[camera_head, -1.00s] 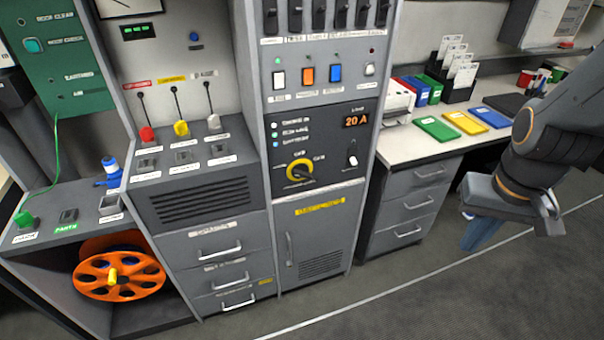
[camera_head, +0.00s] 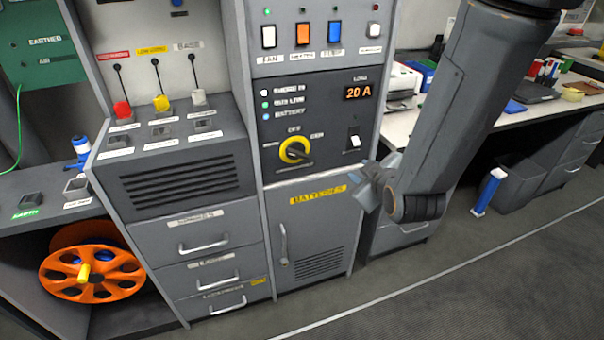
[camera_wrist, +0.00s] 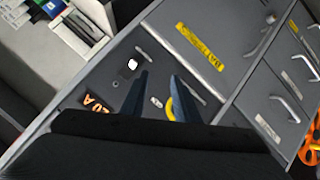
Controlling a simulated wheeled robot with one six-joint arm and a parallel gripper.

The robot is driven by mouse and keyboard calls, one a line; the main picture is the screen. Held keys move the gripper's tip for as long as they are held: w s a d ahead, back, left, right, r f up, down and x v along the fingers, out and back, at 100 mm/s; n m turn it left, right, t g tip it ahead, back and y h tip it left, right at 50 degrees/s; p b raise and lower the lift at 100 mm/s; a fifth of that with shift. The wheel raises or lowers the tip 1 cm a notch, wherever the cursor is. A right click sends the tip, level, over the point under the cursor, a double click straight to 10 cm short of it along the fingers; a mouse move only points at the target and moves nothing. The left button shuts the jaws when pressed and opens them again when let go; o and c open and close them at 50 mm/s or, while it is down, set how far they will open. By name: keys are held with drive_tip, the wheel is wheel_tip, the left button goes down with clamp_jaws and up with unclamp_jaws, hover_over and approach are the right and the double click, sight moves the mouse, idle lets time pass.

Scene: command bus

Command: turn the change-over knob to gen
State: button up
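The change-over knob (camera_head: 294,150) is a yellow ring with a dark bar across it, on the black panel under the "20 A" display. A label stands above it, apparently OFF, and one at its right appears to read GEN. The bar is slanted, its right end low; I cannot tell which setting it marks. My gripper (camera_head: 372,186) is right of and below the knob, apart from it. In the wrist view, the two dark fingers of my gripper (camera_wrist: 160,97) are apart with nothing held. Part of the yellow ring (camera_wrist: 170,110) shows between them, the rest hidden.
A rocker switch (camera_head: 354,140) is right of the knob, close to my gripper. Coloured switches (camera_head: 302,34) sit above. The battery cabinet door (camera_head: 312,235) with its handle is below. A desk (camera_head: 400,118) stands at right behind my arm. The floor in front is clear.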

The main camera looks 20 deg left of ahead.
drive_tip(key=a+f+n+t+y+b, duration=0.2)
drive_tip(key=a+f+n+b, duration=0.1)
drive_tip(key=a, duration=0.4)
drive_tip(key=n+t+y+b, duration=0.1)
drive_tip(key=n+y+b, duration=0.2)
drive_tip(key=n+y, duration=0.1)
approach(299, 156)
drive_tip(key=x, duration=0.8)
drive_tip(key=shift+a+p, duration=0.1)
drive_tip(key=shift+p, duration=0.25)
clamp_jaws()
